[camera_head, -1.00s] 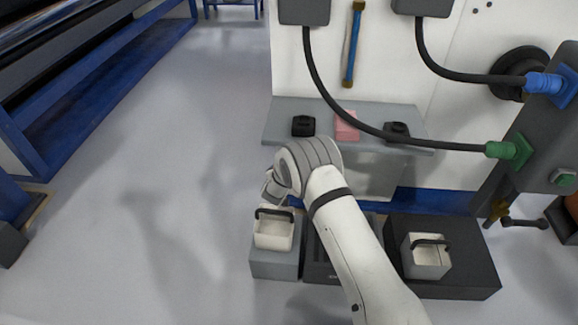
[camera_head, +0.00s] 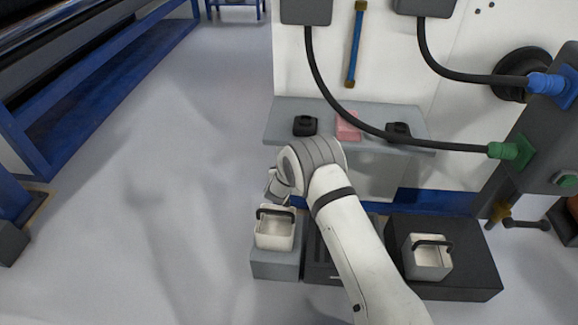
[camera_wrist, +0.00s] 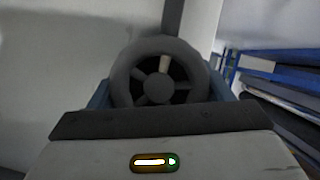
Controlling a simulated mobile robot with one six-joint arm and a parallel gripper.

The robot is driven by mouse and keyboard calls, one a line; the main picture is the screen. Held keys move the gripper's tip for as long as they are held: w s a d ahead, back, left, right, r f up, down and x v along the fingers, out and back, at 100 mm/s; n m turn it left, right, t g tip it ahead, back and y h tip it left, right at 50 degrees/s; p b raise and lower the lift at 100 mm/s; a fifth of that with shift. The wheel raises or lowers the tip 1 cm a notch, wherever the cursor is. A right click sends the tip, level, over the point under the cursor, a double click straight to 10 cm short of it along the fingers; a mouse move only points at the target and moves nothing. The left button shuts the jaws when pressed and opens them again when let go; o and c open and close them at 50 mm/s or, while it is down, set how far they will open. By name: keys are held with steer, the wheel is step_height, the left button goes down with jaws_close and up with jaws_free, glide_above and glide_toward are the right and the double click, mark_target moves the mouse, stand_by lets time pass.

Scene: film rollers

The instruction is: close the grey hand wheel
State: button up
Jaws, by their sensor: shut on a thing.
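The grey hand wheel (camera_wrist: 126,78) fills the middle of the wrist view. It has a thick round rim, a hub and several spokes; one short light-coloured spoke is at the top. My gripper (camera_wrist: 159,92) is shut on the wheel, with bluish finger parts at its left and right sides. The gripper body covers the wheel's lower edge. In the head view, my arm reaches forward and its wrist bends down and left; the wheel and the fingertips are hidden there.
A light bucket with a black handle (camera_head: 274,234) stands on a grey block below my wrist. Another bucket (camera_head: 428,262) stands on a dark block at right. A grey shelf (camera_head: 360,113) holds a pink block (camera_head: 348,128). Black cables (camera_head: 330,97) hang above it. Open floor lies left.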

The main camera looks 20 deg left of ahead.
steer(key=m+y+b, duration=0.1)
steer(key=b, duration=0.1)
steer(key=m+y+b, duration=0.1)
steer(key=m+b, duration=0.1)
steer(key=shift+f+y, duration=0.25)
steer(key=shift+y, duration=0.05)
steer(key=shift+r+m+g+y+b, duration=0.15)
steer(key=shift+m+g+y+b, duration=0.25)
steer(key=shift+m+y+b, duration=0.7)
steer(key=shift+m, duration=0.3)
steer(key=o, duration=1)
steer(key=shift+r, duration=0.1)
steer(key=shift+c, duration=0.2)
steer(key=p+v, duration=0.3)
steer(key=v, duration=0.4)
steer(key=shift+s, duration=0.4)
steer(key=shift+d+r, duration=0.15)
